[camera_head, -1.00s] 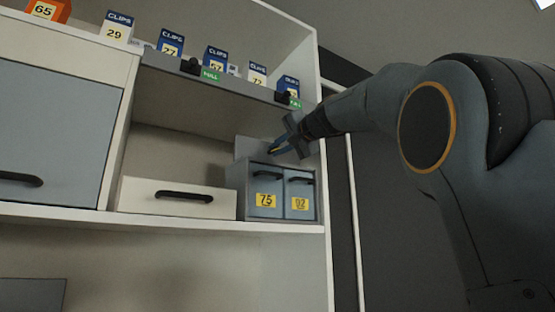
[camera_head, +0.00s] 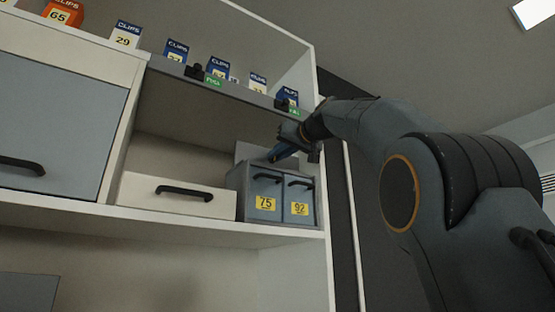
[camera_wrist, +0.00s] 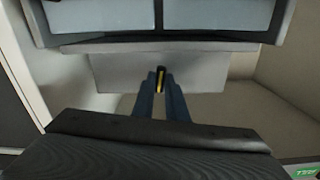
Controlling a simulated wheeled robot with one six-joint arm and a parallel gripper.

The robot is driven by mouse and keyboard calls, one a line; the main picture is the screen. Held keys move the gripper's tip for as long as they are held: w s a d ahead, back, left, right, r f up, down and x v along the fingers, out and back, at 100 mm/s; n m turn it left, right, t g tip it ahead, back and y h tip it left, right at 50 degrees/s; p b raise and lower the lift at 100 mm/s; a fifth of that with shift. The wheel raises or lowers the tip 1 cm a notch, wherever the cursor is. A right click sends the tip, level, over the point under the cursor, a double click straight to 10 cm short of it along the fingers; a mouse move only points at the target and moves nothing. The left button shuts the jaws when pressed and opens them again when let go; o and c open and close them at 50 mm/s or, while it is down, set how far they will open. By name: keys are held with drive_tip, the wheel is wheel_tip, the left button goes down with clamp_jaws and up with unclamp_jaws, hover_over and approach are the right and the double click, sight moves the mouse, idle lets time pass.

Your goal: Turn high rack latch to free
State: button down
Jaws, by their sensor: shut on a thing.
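Two small black latches sit on the front edge of the high rack (camera_head: 240,89), a left one (camera_head: 194,71) and a right one (camera_head: 282,104). Each has a green label beside it, the left label (camera_head: 214,80) and the right label (camera_head: 294,111), too small to read surely. My gripper (camera_head: 273,157) is below the right latch, apart from it, just above the grey two-drawer box (camera_head: 242,186). In the wrist view the blue fingers (camera_wrist: 160,85) are close together on a thin dark and yellow thing (camera_wrist: 160,79), mostly hidden between them. I cannot tell what it is.
Several numbered clip boxes, one of them orange (camera_head: 64,13), stand on the rack. A white drawer (camera_head: 150,190) is left of the grey box. A grey plate (camera_wrist: 110,72) stands behind that box. The right side wall (camera_head: 322,190) is close to my arm.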

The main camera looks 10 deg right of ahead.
drive_tip(key=shift+n, duration=0.8)
drive_tip(key=shift+b, duration=0.3)
drive_tip(key=c, duration=1.8)
unclamp_jaws()
drive_tip(key=shift+o, duration=0.2)
drive_tip(key=b+v, duration=0.3)
drive_tip(key=v, duration=0.4)
drive_tip(key=shift+s, duration=0.4)
